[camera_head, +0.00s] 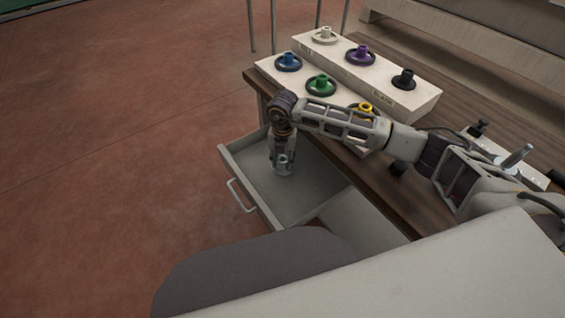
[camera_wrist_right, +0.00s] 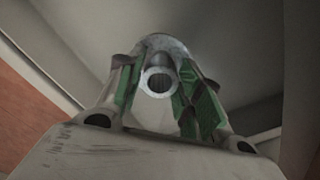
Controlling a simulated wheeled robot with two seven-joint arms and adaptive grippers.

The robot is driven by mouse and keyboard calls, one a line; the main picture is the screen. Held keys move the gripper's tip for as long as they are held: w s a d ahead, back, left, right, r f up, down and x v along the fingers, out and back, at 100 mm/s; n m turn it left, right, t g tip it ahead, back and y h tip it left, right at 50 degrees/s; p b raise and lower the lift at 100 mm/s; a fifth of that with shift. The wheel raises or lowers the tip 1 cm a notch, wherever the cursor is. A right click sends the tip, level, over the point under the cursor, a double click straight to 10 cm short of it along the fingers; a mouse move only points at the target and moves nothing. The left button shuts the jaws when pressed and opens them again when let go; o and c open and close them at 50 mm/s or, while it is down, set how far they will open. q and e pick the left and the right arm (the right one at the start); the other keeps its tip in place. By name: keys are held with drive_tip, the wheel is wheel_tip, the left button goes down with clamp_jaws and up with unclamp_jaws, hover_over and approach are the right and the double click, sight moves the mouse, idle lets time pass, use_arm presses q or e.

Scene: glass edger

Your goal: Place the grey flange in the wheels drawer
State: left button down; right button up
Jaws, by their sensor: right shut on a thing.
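The grey flange (camera_head: 283,167) is in my right gripper (camera_head: 282,156), inside the open drawer (camera_head: 314,187) below the table. In the right wrist view, the fingers with green pads (camera_wrist_right: 160,92) are shut on the hub of the flange (camera_wrist_right: 158,82), with part of its round rim (camera_wrist_right: 163,43) showing behind. The flange is low over the drawer floor; I cannot tell whether it touches. The drawer looks otherwise empty. No label on it is legible. My left gripper is not in view.
On the wooden table (camera_head: 405,202), white stands hold blue (camera_head: 288,61), green (camera_head: 320,84), purple (camera_head: 360,54), black (camera_head: 403,78), yellow (camera_head: 365,107) and cream (camera_head: 324,35) flanges. The drawer's front wall and handle (camera_head: 241,196) face left. Red floor lies open to the left.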

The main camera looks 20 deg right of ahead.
sight(283, 165)
drive_tip(key=shift+f, duration=1.1)
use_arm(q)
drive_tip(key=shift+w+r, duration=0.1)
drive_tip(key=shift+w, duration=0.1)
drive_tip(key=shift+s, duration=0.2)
use_arm(e)
drive_tip(key=shift+f, duration=0.1)
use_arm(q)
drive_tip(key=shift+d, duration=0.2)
use_arm(e)
drive_tip(key=shift+f, duration=0.15)
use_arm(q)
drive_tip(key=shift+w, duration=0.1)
use_arm(e)
drive_tip(key=shift+f, duration=0.1)
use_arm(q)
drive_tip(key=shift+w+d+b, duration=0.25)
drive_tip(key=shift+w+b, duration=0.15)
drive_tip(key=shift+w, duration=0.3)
use_arm(e)
drive_tip(key=shift+f, duration=0.25)
drive_tip(key=o, duration=1.3)
